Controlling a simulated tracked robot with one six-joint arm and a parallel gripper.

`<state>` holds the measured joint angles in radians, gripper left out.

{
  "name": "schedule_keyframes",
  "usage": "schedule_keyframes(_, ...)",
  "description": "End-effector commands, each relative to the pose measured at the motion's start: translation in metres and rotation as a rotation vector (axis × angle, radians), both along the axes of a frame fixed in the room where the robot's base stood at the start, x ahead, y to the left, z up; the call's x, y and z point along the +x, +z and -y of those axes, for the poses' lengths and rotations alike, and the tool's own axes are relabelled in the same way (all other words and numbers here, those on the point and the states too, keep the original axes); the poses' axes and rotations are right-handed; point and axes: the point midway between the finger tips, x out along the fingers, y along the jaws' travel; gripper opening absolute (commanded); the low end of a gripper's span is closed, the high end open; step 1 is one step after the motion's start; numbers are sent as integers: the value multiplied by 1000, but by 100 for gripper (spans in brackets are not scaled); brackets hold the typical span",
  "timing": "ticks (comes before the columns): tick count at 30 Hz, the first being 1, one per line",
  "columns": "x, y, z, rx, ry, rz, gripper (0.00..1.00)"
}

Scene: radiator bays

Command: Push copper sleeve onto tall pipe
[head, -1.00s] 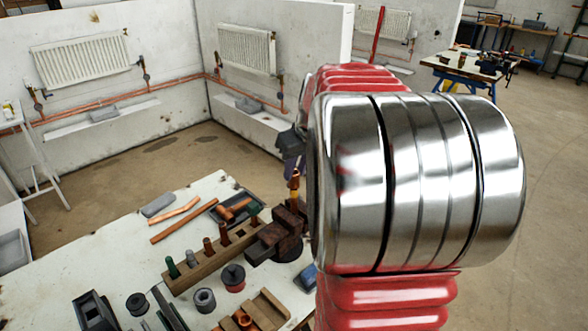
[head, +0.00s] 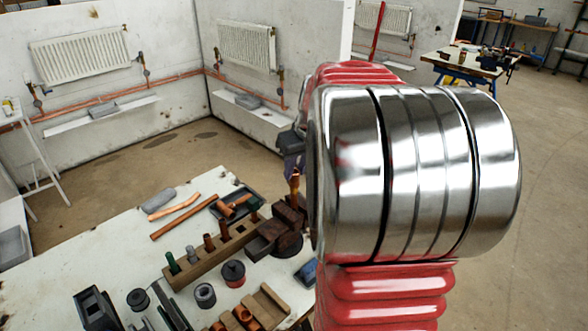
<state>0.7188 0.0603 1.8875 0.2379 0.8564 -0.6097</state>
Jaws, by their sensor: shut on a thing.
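My gripper (head: 293,164) is small and dark in the head view, partly hidden behind my arm's large silver joint. It is shut on the copper sleeve (head: 295,181), of which only a narrow upright orange-brown part shows. The sleeve is above the dark brown vise (head: 287,222) at the right end of the workbench. A thin upright copper-coloured piece, seemingly the tall pipe (head: 294,194), shows just below the gripper. I cannot tell where sleeve and pipe meet, or whether the sleeve is around the pipe.
A wooden block (head: 212,255) holds several short upright pieces left of the vise. Black and grey round parts, a wooden tray (head: 262,308) and loose copper pipes (head: 172,218) lie on the white workbench (head: 60,270). Radiators (head: 80,55) hang on the walls behind.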

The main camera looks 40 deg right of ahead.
Motion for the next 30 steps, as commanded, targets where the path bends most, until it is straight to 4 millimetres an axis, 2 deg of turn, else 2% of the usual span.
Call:
schedule_keyframes(10,0,-14,0,1,0,-1,2)
schedule_keyframes(20,0,-16,0,0,0,0,2)
schedule_keyframes(21,0,-16,0,0,0,0,24)
schedule_keyframes(30,0,-16,-1,0,1,0,45)
